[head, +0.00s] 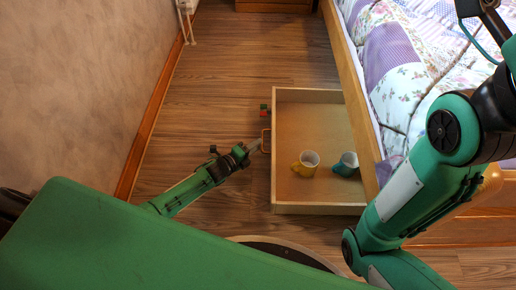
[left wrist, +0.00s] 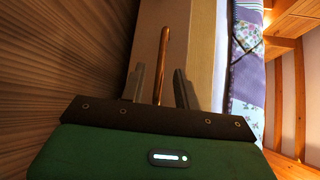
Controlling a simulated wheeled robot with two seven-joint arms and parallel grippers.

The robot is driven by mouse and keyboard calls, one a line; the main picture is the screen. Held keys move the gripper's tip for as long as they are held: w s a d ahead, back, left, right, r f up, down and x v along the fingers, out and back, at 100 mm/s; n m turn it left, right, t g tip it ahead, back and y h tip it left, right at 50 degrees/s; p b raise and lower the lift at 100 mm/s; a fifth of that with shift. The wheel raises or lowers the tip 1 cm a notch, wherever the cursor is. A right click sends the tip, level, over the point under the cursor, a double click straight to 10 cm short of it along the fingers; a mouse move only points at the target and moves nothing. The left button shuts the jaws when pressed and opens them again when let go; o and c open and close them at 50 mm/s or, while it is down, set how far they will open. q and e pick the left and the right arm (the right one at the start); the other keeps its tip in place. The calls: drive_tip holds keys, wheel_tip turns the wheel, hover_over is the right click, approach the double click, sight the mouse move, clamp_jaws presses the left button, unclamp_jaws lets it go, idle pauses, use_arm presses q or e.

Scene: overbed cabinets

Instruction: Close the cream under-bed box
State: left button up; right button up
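The cream under-bed box (head: 322,209) stands pulled out from under the bed, open at the top. Its orange-brown bar handle (head: 266,141) is on the left-hand front panel; the bar also shows in the left wrist view (left wrist: 162,62). My left gripper (head: 256,145) is at this handle. In the left wrist view my left gripper (left wrist: 160,85) is open, with one finger on each side of the bar and visible gaps between. My right arm crosses the right side of the head view; its gripper is not in view.
A yellow mug (head: 306,163) and a teal mug (head: 346,164) are inside the box. Small red and green blocks (head: 264,110) show beside its front. The bed's wooden rail (head: 349,90) borders the box. Wooden floor (head: 225,80) is clear toward the left wall.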

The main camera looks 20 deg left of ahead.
use_arm(q)
drive_tip(key=shift+x, duration=0.8)
drive_tip(key=shift+w+d, duration=0.1)
clamp_jaws()
